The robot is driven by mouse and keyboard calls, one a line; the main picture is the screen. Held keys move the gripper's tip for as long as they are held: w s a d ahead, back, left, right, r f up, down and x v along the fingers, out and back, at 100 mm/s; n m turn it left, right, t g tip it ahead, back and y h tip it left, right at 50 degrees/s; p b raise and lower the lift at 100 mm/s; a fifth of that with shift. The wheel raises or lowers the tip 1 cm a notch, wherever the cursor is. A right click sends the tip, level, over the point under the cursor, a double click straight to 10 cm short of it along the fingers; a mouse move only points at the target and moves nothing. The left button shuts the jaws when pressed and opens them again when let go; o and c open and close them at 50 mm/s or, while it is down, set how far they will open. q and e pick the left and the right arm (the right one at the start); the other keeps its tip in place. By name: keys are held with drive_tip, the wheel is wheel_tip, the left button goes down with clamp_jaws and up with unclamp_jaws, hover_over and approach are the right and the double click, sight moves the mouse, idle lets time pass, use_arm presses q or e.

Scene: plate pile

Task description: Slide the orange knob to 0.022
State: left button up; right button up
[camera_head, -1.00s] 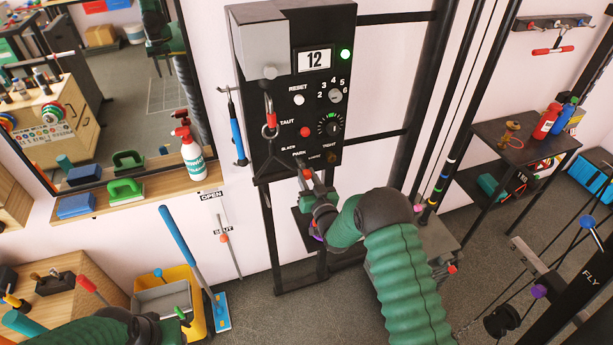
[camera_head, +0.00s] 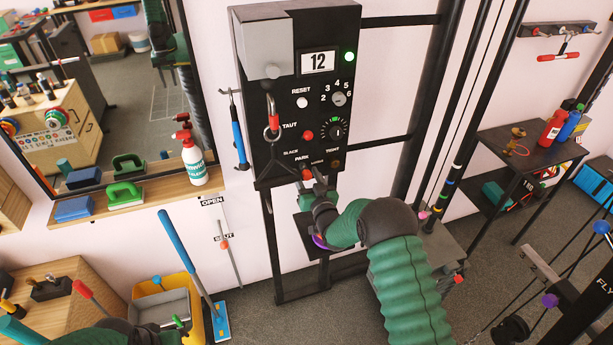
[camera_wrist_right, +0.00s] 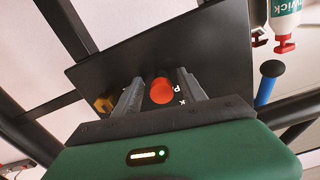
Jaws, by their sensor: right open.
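An orange-red round knob (camera_wrist_right: 161,90) stands out from the black panel in the right wrist view. My right gripper (camera_wrist_right: 158,92) is open, with one finger on each side of this knob; I cannot tell whether they touch it. In the head view the right gripper (camera_head: 309,181) is at the panel's lower edge, by the PARK label, and largely hides the knob.
Dark posts stand at the right. A yellow bucket (camera_head: 196,290) is below left.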

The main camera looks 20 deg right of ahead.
drive_tip(key=s+b, duration=0.2)
drive_tip(key=s, duration=1.4)
drive_tip(key=shift+s+d+b, duration=0.3)
drive_tip(key=shift+s+b, duration=0.05)
drive_tip(key=shift+s, duration=0.05)
drive_tip(key=shift+f, duration=0.15)
